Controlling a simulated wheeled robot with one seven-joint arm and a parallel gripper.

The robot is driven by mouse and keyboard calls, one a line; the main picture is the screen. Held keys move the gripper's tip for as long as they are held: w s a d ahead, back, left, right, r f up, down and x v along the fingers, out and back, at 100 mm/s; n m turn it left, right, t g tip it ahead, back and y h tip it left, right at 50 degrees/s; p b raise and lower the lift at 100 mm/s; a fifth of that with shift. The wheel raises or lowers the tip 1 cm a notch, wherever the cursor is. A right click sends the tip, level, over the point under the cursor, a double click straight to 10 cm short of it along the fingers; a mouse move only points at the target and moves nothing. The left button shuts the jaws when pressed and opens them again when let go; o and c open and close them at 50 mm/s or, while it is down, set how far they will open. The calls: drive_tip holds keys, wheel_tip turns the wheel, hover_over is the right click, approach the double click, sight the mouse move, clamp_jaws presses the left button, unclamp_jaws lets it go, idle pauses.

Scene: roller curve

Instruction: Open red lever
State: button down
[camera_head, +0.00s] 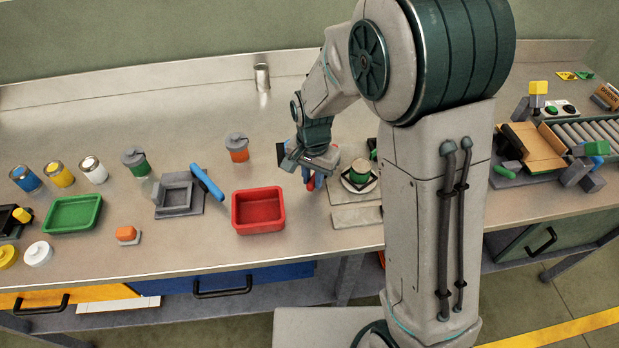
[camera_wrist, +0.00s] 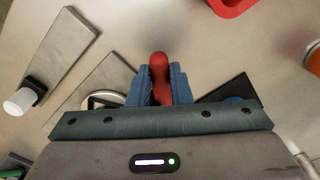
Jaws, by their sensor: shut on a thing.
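The red lever (camera_wrist: 159,72) shows in the wrist view as a rounded red handle between the two blue fingers of my gripper (camera_wrist: 160,88). The fingers are shut on it, and its rounded end sticks out past their tips. In the head view my gripper (camera_head: 312,174) is low over the bench, right of the red tray, and only a small bit of the red lever (camera_head: 310,185) shows beside it. The lever's base is mostly hidden by my gripper.
A red tray (camera_head: 258,190) stands left of my gripper. A green and white round fixture (camera_head: 360,177) is close on its right, with flat grey plates (camera_head: 356,217) in front. A lidded orange jar (camera_head: 237,149) stands behind the tray.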

drive_tip(key=shift+w+r, duration=0.1)
drive_tip(key=shift+w, duration=0.05)
drive_tip(key=c, duration=1.3)
unclamp_jaws()
wheel_tip(320, 180, up, 14)
drive_tip(key=shift+f+b, duration=0.1)
drive_tip(key=shift+b, duration=0.45)
drive_tip(key=s+d+n+t, duration=0.1)
drive_tip(key=s+d+n, duration=0.1)
drive_tip(key=s+d, duration=0.2)
drive_tip(key=s+d+n+t, duration=0.1)
drive_tip(key=s+d, duration=0.4)
drive_tip(key=s, duration=0.2)
drive_tip(key=s+d+n+t, duration=0.1)
drive_tip(key=s+d+n, duration=0.1)
drive_tip(key=s+d, duration=0.3)
drive_tip(key=shift+s+d+n, duration=0.15)
drive_tip(key=shift+s+n, duration=0.05)
drive_tip(key=shift+n, duration=0.1)
